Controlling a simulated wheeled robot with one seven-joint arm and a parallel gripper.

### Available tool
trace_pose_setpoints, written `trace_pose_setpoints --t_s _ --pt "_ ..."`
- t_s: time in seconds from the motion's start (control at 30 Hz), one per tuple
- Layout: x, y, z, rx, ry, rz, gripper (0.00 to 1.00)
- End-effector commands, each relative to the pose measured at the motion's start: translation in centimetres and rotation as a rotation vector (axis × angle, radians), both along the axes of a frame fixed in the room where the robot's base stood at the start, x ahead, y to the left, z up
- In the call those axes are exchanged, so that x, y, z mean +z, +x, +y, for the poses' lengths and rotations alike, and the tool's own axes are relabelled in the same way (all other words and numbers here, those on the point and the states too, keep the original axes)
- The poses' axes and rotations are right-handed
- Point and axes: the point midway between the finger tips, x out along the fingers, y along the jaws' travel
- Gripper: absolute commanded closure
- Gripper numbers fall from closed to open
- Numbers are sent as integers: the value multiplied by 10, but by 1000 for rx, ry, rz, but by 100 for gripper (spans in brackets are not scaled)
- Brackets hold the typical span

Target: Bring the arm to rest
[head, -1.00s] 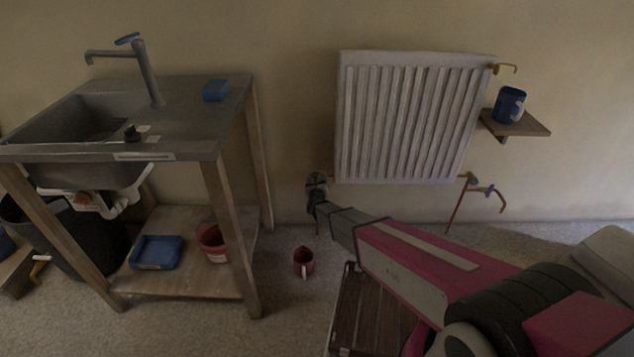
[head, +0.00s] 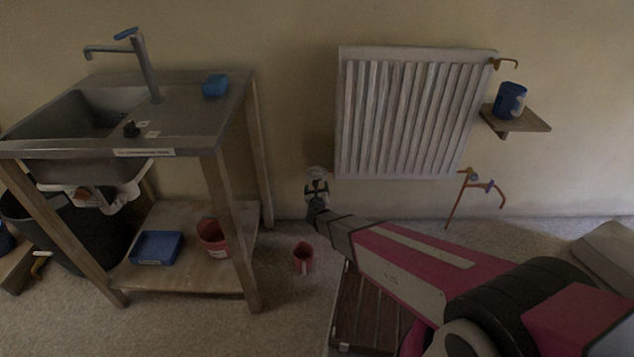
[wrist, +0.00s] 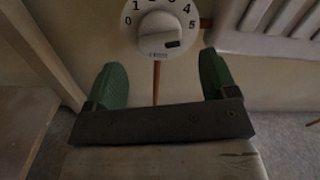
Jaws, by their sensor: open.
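My arm reaches from the lower right toward the radiator's lower left corner in the head view. My gripper (head: 316,190) is at the radiator valve there; it also shows in the wrist view (wrist: 163,80). The white valve dial (wrist: 161,34), numbered 0 to 5, lies just beyond the fingertips. I cannot tell whether a finger touches the dial.
The white radiator (head: 410,115) hangs on the wall right of my gripper. A sink bench (head: 185,120) stands to the left. A red mug (head: 303,257) is on the floor below. A small shelf (head: 525,122) holds a blue mug (head: 510,99). A slatted wooden piece (head: 368,310) lies under my arm.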

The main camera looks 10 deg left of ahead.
Motion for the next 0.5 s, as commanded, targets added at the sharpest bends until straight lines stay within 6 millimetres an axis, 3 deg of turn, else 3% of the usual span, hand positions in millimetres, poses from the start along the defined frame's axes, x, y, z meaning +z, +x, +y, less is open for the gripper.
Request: trace_pose_setpoints --t_s 0.03,0.2,0.5 --pt "1 -12 -4 0 0 1 21" --pt "0 -28 -7 0 0 1 21" --pt "0 -29 -7 -1 1 0 21"
